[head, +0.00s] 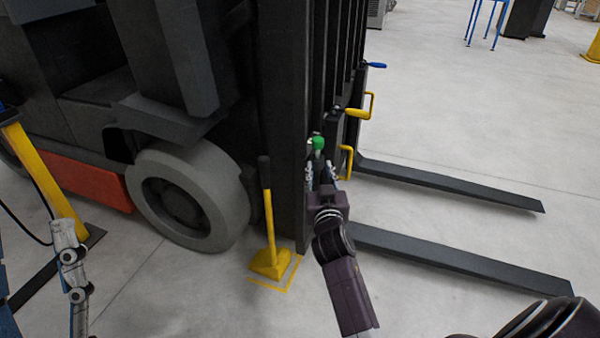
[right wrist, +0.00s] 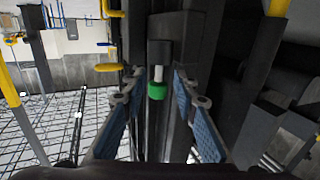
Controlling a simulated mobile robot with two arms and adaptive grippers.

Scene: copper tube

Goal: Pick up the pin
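The pin shows as a green knob (head: 318,143) on the dark mast of a forklift in the head view. In the right wrist view the pin (right wrist: 157,91) has a green end and a pale shaft running into a dark holder. My right gripper (head: 322,170) is just below the pin in the head view. In the right wrist view its blue-padded fingers (right wrist: 160,84) are spread apart, one on each side of the pin, with a gap to it. Part of my left gripper (head: 74,270) shows at the lower left edge; most of it is cut off.
The forklift's mast (head: 285,130) stands close beside my right gripper. Yellow handles (head: 358,112) stick out near the pin. Two dark forks (head: 450,184) reach right, low over the floor. A yellow wheel chock (head: 268,262) stands by the tyre (head: 190,195). Floor at right is open.

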